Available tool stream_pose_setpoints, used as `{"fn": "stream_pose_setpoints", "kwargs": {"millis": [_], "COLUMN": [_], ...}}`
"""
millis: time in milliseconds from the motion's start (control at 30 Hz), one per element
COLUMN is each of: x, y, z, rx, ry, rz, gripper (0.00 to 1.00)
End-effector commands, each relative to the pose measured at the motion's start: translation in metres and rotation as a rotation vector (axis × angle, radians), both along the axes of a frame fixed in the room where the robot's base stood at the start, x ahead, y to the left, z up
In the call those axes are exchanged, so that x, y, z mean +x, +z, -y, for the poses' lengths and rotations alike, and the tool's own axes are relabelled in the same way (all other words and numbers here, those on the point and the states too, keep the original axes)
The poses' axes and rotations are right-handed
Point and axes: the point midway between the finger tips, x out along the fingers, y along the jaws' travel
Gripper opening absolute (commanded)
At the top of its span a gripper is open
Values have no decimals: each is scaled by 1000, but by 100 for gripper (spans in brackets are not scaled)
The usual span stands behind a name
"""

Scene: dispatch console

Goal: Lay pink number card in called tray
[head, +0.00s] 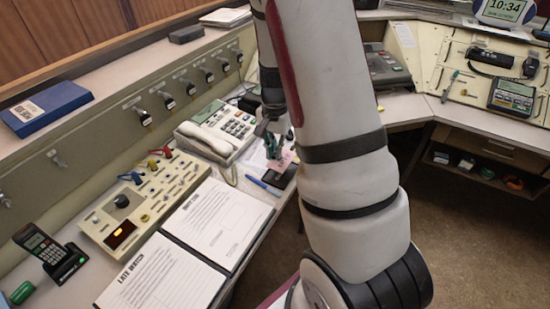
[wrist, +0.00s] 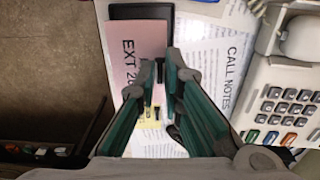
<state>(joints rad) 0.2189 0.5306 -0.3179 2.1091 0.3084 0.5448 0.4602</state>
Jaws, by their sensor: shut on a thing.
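A pink card (wrist: 137,45) printed "EXT 2…" shows in the wrist view, its lower part hidden by my fingers. My gripper (wrist: 160,70) is shut on the card near its right edge. In the head view the pink card (head: 287,158) shows at the fingertips of my gripper (head: 273,150), beside the telephone. A flat black thing (wrist: 141,12) lies past the card's upper edge and partly under it in view. It also shows in the head view (head: 284,179). I cannot tell whether it is a tray, or whether the card touches it. No tray is clearly marked as called.
A "CALL NOTES" sheet (wrist: 232,65) lies right of the card. The telephone (head: 219,132) stands left of my gripper, and a blue pen (head: 263,187) lies near. An open binder (head: 222,219) and a switch panel (head: 145,200) fill the front left. The desk edge drops to open floor.

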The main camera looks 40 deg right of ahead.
Motion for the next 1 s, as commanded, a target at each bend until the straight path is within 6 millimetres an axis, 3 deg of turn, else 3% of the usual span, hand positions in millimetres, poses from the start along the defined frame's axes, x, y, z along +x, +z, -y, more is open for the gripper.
{"fn": "stream_pose_setpoints", "kwargs": {"millis": [300,1000], "x": [-1,0], "y": [-34,-47], "z": [0,0], "rx": [1,1], "ry": [-1,-1], "rz": [-3,0], "gripper": [0,0]}}
